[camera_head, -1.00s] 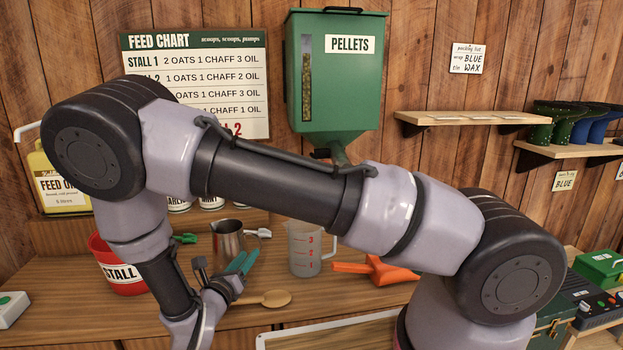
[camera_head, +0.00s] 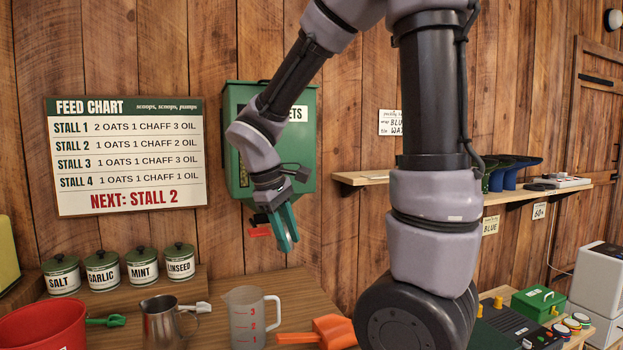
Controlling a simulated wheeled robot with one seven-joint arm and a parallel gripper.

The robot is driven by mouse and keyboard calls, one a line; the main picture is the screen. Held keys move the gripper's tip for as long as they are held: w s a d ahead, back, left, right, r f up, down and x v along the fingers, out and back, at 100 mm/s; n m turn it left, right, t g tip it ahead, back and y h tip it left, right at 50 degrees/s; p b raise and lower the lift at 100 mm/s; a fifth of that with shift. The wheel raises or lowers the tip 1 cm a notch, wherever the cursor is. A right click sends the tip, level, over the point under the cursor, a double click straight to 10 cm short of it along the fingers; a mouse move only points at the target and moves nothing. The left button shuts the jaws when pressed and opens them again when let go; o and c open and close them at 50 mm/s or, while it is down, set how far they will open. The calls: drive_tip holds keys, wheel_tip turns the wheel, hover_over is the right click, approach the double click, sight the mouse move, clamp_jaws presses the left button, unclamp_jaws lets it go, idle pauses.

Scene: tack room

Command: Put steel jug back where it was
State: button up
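The steel jug (camera_head: 161,324) stands upright on the wooden bench at the lower part of the view, its bottom cut off by the frame edge. It stands between the red bucket and the clear measuring jug, apart from my gripper. My gripper (camera_head: 291,246) is raised well above the bench, to the right of and higher than the steel jug, in front of the green pellet bin. Its teal fingers point down and hold nothing that I can see. They overlap from this angle, so the gap between them is unclear.
The red bucket (camera_head: 42,328) stands left of the jug, with a green-handled scoop (camera_head: 106,321) between them. The clear measuring jug (camera_head: 246,318) and orange scoop (camera_head: 322,332) are to its right. Lidded tins (camera_head: 102,271) stand behind. The green pellet bin (camera_head: 240,104) hangs on the wall.

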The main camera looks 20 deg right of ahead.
drive_tip(key=s+d+r+m+t+y, duration=0.2)
drive_tip(key=s+r+m+t+y, duration=0.3)
drive_tip(key=r+m, duration=0.6)
drive_tip(key=shift+s+d+r+t+y, duration=0.2)
drive_tip(key=shift+s+r+t+y, duration=0.1)
drive_tip(key=shift+s+r+t, duration=0.65)
drive_tip(key=shift+s+r, duration=0.1)
drive_tip(key=shift+r, duration=0.1)
